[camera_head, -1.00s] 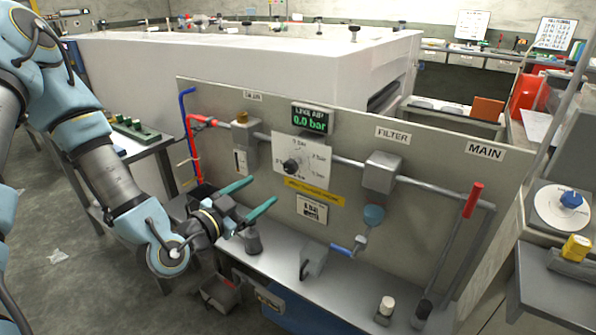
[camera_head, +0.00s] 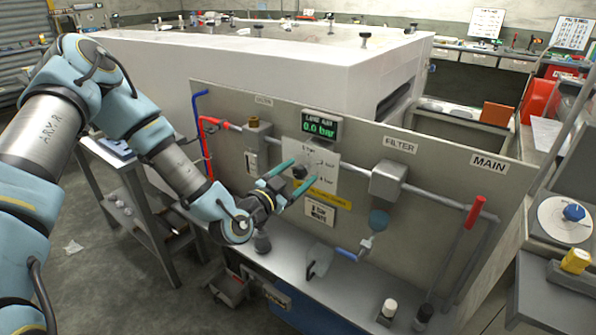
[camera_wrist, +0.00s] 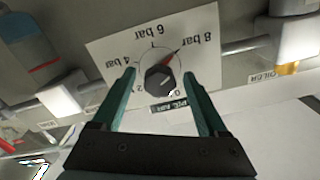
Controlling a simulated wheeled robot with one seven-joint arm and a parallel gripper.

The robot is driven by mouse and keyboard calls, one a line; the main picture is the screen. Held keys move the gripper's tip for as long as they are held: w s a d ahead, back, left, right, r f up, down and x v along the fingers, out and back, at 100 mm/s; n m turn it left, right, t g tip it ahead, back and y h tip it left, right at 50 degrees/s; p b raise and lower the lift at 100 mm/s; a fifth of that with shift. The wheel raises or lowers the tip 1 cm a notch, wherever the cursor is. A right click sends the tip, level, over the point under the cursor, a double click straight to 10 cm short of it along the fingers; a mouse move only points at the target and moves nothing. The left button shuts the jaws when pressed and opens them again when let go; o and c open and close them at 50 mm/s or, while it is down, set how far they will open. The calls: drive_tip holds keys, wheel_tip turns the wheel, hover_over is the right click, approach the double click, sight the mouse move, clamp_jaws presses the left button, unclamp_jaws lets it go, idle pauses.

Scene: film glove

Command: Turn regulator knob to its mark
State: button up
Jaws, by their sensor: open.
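The regulator knob (camera_wrist: 158,80) is dark and round, at the middle of a white dial plate (camera_wrist: 110,45). In the wrist view, where the dial appears upside down, a white pointer on the knob faces the 0 end. A red mark (camera_wrist: 171,55) lies on the scale between 6 bar and 8 bar. My gripper (camera_wrist: 158,72) is open, its green fingers on either side of the knob; I cannot tell whether they touch it. In the head view my gripper (camera_head: 304,166) reaches the panel, and the knob (camera_head: 299,172) shows between the fingers.
The display (camera_head: 320,126) above the dial reads 0.0 bar. A filter box (camera_head: 388,180) and a red-handled valve (camera_head: 474,213) are to the right. Red piping (camera_head: 207,150) runs on the left. A shelf with small items lies below the panel.

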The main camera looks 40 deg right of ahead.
drive_tip(key=shift+c, duration=0.2)
clamp_jaws()
idle(0.5)
